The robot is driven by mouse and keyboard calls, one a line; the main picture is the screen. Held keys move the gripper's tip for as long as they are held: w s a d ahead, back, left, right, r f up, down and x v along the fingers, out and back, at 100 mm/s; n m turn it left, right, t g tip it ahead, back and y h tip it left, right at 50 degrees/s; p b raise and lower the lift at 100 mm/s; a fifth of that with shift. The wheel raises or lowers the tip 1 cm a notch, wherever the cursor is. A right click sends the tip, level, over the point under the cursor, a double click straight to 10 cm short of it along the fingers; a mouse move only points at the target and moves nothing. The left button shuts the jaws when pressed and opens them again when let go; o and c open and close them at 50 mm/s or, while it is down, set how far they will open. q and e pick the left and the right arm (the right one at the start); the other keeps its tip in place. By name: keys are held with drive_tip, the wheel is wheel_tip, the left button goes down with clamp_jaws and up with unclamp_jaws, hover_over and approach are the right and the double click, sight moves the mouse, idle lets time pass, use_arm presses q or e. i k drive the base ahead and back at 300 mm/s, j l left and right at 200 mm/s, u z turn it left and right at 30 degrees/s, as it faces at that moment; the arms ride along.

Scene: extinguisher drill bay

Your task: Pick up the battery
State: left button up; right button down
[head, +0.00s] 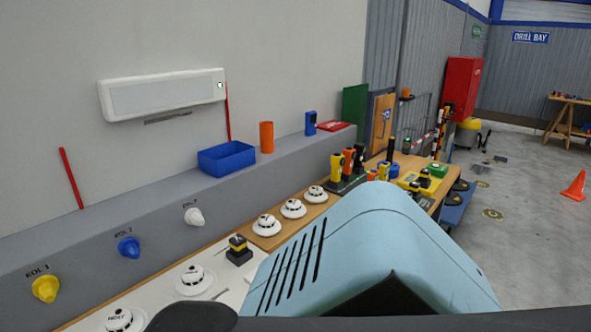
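A small black block with a yellow band (239,249) stands on the white bench top among the round detectors. It looks like a battery, but it is too small in the head view to be certain. A smooth light blue shape in the near foreground hides much of the bench to its right. Neither my left nor my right gripper shows in this view, so whether they are open or shut is not visible. Nothing is seen touching the block.
White round detectors (266,225) stand around the block. Behind are a grey ledge with a blue bin (227,158) and an orange cylinder (266,137). Several upright handheld devices (348,163) stand farther along. An orange cone (574,186) is on the open floor at right.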

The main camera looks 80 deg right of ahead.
sight(425, 175)
drive_tip(key=k+j, duration=0.2)
drive_tip(key=k, duration=0.2)
drive_tip(key=k+j, duration=0.25)
drive_tip(key=k+z, duration=0.35)
drive_tip(key=i+z, duration=0.1)
drive_tip(key=z, duration=2.55)
drive_tip(key=i+l+u, duration=0.15)
drive_tip(key=i+l, duration=0.3)
drive_tip(key=i+l+u, duration=0.15)
drive_tip(key=i+l, duration=0.35)
drive_tip(key=i+l+u, duration=0.15)
drive_tip(key=i+l, duration=0.35)
drive_tip(key=i+l+u, duration=0.15)
drive_tip(key=i+l, duration=0.25)
drive_tip(key=l, duration=0.2)
